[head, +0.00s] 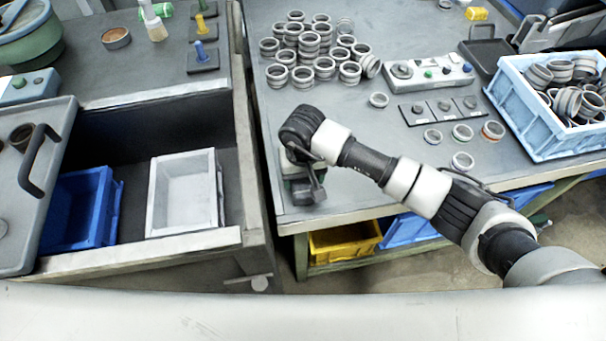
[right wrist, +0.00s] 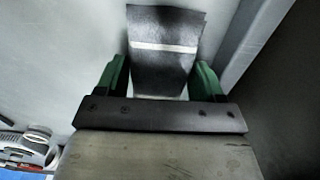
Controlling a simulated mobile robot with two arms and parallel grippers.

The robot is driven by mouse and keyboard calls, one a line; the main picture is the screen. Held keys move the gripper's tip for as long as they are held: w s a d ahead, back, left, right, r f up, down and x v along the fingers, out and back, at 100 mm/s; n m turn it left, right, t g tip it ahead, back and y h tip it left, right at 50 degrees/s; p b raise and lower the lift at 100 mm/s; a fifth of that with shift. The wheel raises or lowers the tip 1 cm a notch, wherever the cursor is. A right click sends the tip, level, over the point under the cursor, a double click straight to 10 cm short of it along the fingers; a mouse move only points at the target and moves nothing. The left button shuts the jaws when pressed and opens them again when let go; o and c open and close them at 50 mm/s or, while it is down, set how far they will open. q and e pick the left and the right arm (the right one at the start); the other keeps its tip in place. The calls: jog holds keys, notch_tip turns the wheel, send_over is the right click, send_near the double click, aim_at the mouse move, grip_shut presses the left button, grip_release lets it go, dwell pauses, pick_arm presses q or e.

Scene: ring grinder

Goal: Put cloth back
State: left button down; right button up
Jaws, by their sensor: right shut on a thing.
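The cloth (right wrist: 167,28) is dark grey to black with a pale stripe across it. In the right wrist view it lies between the green fingers of my right gripper (right wrist: 160,82), which is shut on it. In the head view my right gripper (head: 303,183) is low over the left edge of the right-hand workbench, pointing down. The cloth is hard to tell from the dark gripper in that view. I cannot tell whether the cloth touches the bench top. My left gripper is not in view.
Several metal rings (head: 309,45) stand in a cluster on the right bench (head: 345,120). A blue crate (head: 548,150) of rings stands at right. Left of the gripper is an open drawer with a white bin (head: 155,200) and a blue bin (head: 102,210). Bench around the gripper is mostly clear.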

jog(key=o, duration=0.6)
jog(key=shift+f, duration=0.1)
jog(key=shift+r+p, duration=0.3)
jog(key=shift+r, duration=0.15)
notch_tip(320, 180, up, 12)
jog(key=shift+f+b, duration=0.25)
jog(key=shift+b, duration=0.1)
